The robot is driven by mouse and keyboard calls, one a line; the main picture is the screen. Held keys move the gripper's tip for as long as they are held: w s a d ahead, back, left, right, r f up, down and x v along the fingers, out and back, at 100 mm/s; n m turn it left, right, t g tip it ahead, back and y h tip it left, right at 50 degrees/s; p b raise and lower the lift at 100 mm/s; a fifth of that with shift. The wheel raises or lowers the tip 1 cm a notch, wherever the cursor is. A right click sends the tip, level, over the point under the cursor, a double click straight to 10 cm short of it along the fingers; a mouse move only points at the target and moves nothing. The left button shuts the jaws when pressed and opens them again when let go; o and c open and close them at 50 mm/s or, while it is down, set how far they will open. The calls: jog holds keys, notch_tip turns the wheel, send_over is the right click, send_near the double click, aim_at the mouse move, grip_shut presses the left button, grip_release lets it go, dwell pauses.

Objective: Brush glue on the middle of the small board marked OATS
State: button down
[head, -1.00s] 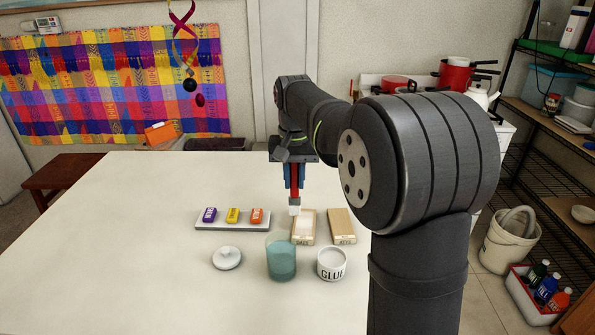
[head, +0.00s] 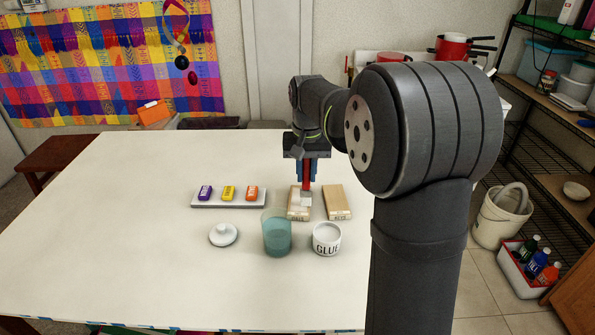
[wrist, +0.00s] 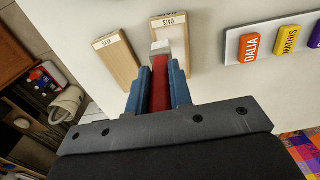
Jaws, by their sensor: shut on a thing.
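My gripper (head: 307,172) is shut on the red handle of a brush (head: 308,178), which points down with its pale tip low over the OATS board (head: 294,213). I cannot tell whether the tip touches the wood. In the wrist view, the brush (wrist: 160,68) has its pale tip at the OATS board (wrist: 186,55), partly hiding its left side. The board's middle looks paler than the bare wood beside it; whether that is glue is unclear. A white pot marked GLUE (head: 326,243) stands open in front of the boards.
A second labelled board (head: 337,202) lies right of the OATS board. A teal glass (head: 277,235) and a white lid (head: 223,235) stand in front. A pale tray (head: 228,204) with three coloured name blocks lies to the left. The table's left side is clear.

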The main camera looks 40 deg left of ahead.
jog(key=shift+w+a, duration=0.4)
jog(key=shift+a, duration=0.05)
jog(key=shift+w+a, duration=0.4)
jog(key=shift+w, duration=0.25)
jog(key=shift+w+a, duration=0.3)
jog(key=shift+a, duration=0.35)
notch_tip(320, 180, up, 8)
jog(key=w, duration=0.1)
jog(key=shift+w+a, duration=0.15)
jog(key=shift+a, duration=0.1)
dwell(0.9)
